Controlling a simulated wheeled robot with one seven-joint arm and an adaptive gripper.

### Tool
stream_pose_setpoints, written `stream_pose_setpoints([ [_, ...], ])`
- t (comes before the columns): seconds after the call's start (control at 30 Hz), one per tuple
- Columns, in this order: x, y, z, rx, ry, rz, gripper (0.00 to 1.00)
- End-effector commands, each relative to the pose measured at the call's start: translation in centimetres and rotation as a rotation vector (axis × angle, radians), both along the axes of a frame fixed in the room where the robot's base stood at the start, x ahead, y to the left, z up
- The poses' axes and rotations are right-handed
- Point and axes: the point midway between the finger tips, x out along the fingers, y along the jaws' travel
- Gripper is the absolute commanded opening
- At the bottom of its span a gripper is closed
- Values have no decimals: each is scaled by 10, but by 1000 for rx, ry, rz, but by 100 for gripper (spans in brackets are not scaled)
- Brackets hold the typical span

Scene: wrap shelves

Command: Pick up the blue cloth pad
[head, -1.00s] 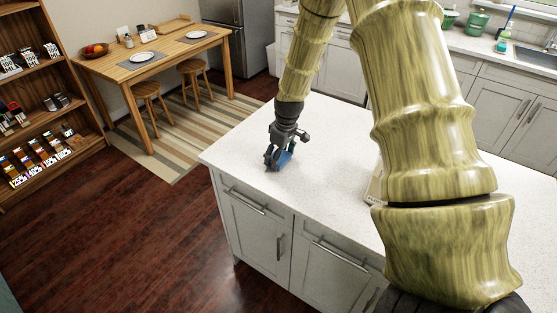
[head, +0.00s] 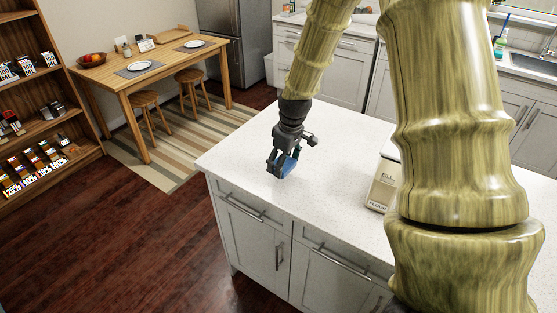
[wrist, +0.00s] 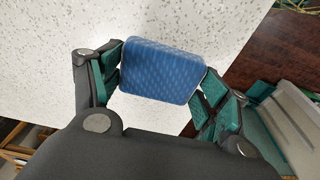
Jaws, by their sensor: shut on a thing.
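The blue cloth pad (wrist: 162,70) is a textured blue block with rounded edges, held between the two green-padded fingers in the wrist view. My gripper (wrist: 155,85) is shut on it, with one finger at each side. In the head view the pad (head: 288,164) shows as a small blue patch at the fingertips of my gripper (head: 281,165), over the white speckled counter (head: 345,160). The gripper hides part of the pad there. I cannot tell whether the pad touches the counter or is just above it.
A flour canister (head: 384,183) stands on the counter to the right of my gripper, partly hidden by my arm. The counter around the gripper is clear. A wooden table (head: 160,65) with plates and a fruit bowl is behind at left. A wooden shelf (head: 45,120) with packages stands far left.

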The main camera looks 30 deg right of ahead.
Motion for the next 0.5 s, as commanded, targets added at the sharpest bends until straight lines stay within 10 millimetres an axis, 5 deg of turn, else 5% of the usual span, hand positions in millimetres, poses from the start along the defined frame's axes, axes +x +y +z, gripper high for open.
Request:
stream_pose_setpoints([
  [0.2,-47,12,2,0,-1,0,54],
  [0.5,-90,22,8,0,-1,1,54],
])
